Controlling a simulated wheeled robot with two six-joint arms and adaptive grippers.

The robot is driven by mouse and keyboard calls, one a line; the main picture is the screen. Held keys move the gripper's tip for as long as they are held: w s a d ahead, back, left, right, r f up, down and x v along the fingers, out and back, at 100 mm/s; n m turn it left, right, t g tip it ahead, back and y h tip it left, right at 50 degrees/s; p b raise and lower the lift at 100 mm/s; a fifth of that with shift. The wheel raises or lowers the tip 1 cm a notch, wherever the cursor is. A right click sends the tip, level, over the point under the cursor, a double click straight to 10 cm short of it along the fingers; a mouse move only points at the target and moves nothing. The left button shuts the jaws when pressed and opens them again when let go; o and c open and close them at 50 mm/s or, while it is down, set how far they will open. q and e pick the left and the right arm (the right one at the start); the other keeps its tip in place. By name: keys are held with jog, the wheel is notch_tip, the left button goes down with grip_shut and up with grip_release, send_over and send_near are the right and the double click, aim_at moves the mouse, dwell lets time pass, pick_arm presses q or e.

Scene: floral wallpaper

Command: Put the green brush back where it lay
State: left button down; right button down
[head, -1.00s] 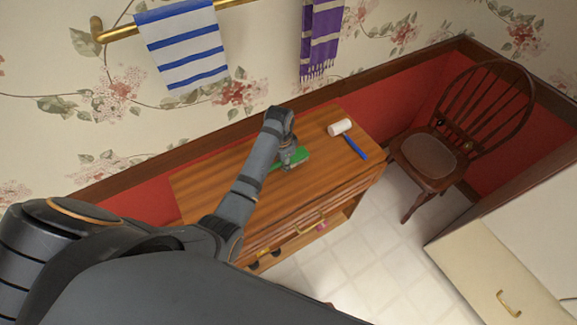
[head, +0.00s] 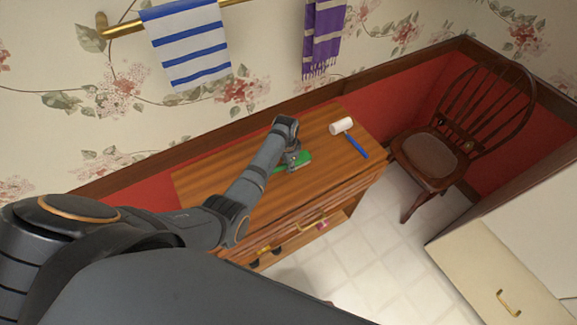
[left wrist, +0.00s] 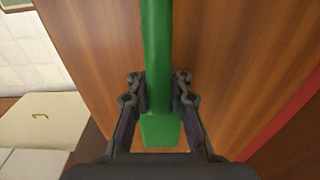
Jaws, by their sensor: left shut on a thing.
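The green brush (head: 305,157) is over the wooden cabinet top, near its middle, in the head view. My left gripper (head: 293,166) is shut on it from above. In the left wrist view the green brush (left wrist: 157,45) runs lengthwise between the two fingers of my left gripper (left wrist: 159,88), with its flat end nearest the wrist. The fingers hide part of the brush in the head view. I cannot tell whether it touches the wood. My right gripper is not in view.
The wooden cabinet (head: 215,180) has bare top to the left of the brush. A white and blue paint roller (head: 341,126) lies at its right end. A dark chair (head: 430,155) stands to the right. Striped (head: 190,45) and purple (head: 322,35) towels hang on the wall behind.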

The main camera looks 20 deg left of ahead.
pick_arm(q)
jog(key=shift+f, duration=0.55)
jog(key=c, duration=1.2)
grip_release()
jog(key=shift+r, duration=0.4)
jog(key=r, duration=1.2)
jog(key=shift+s+a+r, duration=0.15)
jog(key=shift+s+r, duration=0.1)
